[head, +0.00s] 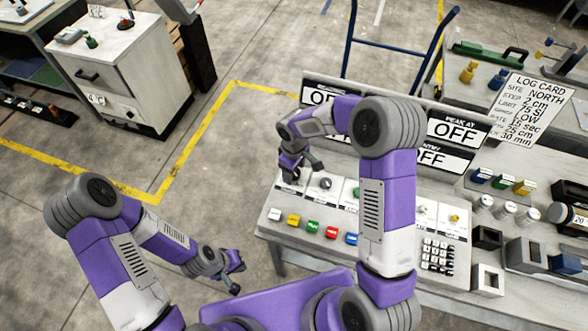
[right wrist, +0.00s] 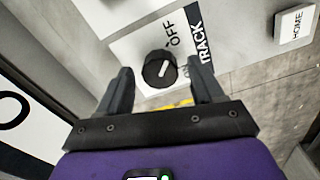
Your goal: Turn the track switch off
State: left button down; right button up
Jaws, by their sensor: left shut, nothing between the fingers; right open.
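The track switch is a round black knob (right wrist: 160,68) with a white pointer line, on a white plate lettered OFF and TRACK. The pointer slants up and right in the right wrist view, toward the side with the lettering. My right gripper (right wrist: 160,88) is open, with a fingertip on either side of the knob in that view; I cannot tell whether the tips reach it. In the head view my right gripper (head: 303,170) is over the panel's left end and hides the knob. My left gripper (head: 238,274) is shut and empty, left of the panel.
A neighbouring knob (head: 326,183) sits right of my right gripper. A white HOME button (right wrist: 295,25) lies near the track plate. Coloured buttons (head: 312,227) line the panel front, and OFF display signs (head: 455,131) stand behind. Open floor (head: 215,180) lies left of the bench.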

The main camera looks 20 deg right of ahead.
notch_tip(320, 180, up, 7)
jog(key=shift+p, duration=0.35)
dwell(0.3)
